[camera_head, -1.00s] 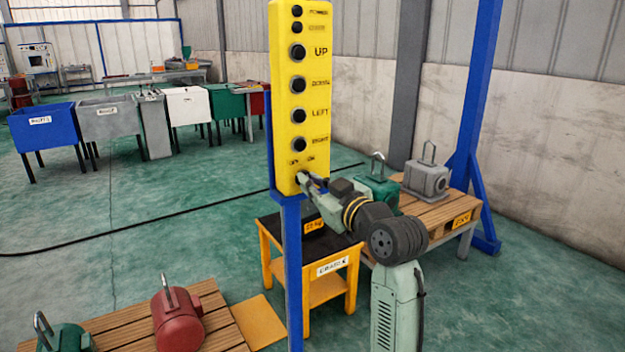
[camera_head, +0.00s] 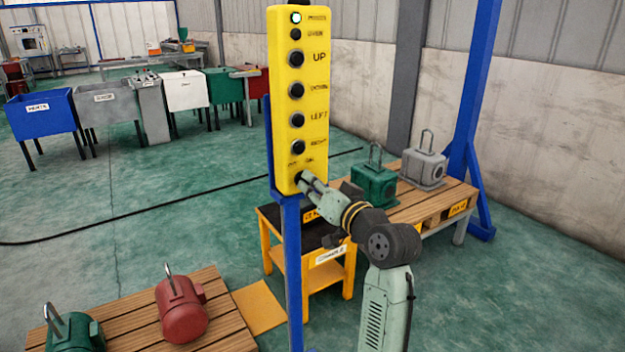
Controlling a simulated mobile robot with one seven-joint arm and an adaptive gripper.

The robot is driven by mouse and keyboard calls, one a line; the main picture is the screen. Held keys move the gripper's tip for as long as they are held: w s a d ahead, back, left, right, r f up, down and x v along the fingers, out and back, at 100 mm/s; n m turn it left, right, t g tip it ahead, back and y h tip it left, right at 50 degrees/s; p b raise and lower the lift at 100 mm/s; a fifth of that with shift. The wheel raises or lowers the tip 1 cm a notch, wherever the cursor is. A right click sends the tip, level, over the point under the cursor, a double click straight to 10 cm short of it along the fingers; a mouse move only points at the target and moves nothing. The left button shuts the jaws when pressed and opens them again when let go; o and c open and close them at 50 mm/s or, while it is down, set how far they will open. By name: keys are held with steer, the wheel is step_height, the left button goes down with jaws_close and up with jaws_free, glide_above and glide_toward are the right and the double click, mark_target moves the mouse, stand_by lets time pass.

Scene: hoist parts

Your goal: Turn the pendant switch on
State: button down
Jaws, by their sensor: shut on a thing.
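The yellow pendant (camera_head: 282,100) stands upright on a blue post, with a column of black buttons labelled UP, LEFT and others. Its top lamp (camera_head: 296,18) is lit pale green. The switch (camera_head: 299,175) is at the pendant's lower end, under an off/on label; my gripper mostly hides it. My gripper (camera_head: 304,179) reaches in from the lower right and is shut on the switch knob. The knob's exact angle cannot be made out.
A yellow stand (camera_head: 318,270) is just behind the post, below my arm. A wooden pallet table (camera_head: 445,200) with green and grey hoist parts is at the right. A pallet (camera_head: 130,318) with red and green motors lies front left. Coloured bins (camera_head: 42,115) stand far left.

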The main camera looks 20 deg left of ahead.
steer(key=shift+m, duration=0.3)
steer(key=c, duration=1.7)
jaws_free()
steer(key=shift+o, duration=0.2)
steer(key=shift+d, duration=0.1)
steer(key=v, duration=1.2)
